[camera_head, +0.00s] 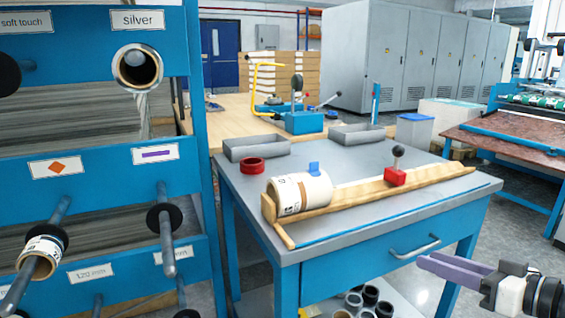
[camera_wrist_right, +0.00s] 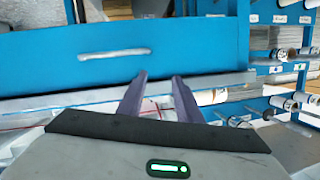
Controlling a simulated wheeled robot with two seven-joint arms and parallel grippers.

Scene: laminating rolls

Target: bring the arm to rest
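My right gripper (camera_head: 432,263) is in front of the blue table's right part, by the drawer handle (camera_head: 415,248). In the right wrist view its two purple fingers (camera_wrist_right: 159,77) are apart with nothing between them, pointing toward the blue drawer front (camera_wrist_right: 190,50). My left gripper is not in view. A red block with a black knob (camera_head: 396,175) sits further along the cradle.
A blue rack (camera_head: 90,190) with rolls on pegs stands at the left, a silver-labelled roll (camera_head: 137,68) high on it. Grey trays (camera_head: 255,147) and a red ring (camera_head: 252,165) are on the table. Several rolls (camera_head: 368,296) lie on the lower shelf. Floor shows at the right.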

